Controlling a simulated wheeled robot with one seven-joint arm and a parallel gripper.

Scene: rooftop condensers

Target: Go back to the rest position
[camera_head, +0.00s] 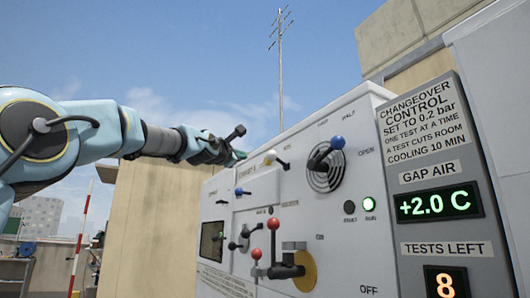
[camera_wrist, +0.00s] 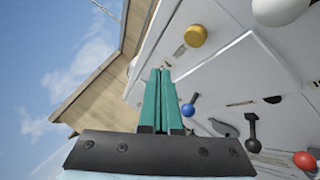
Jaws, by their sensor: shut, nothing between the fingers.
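My gripper (camera_head: 238,156) is at the end of my raised arm, in front of the upper left part of a white control cabinet (camera_head: 345,260). In the wrist view its two green fingers (camera_wrist: 161,100) are together with nothing between them. I cannot tell the exact gap to the panel.
The label panel has a green display (camera_head: 434,203) and an orange display (camera_head: 446,284). A red-white pole (camera_head: 82,235) stands left. Open sky lies above my arm.

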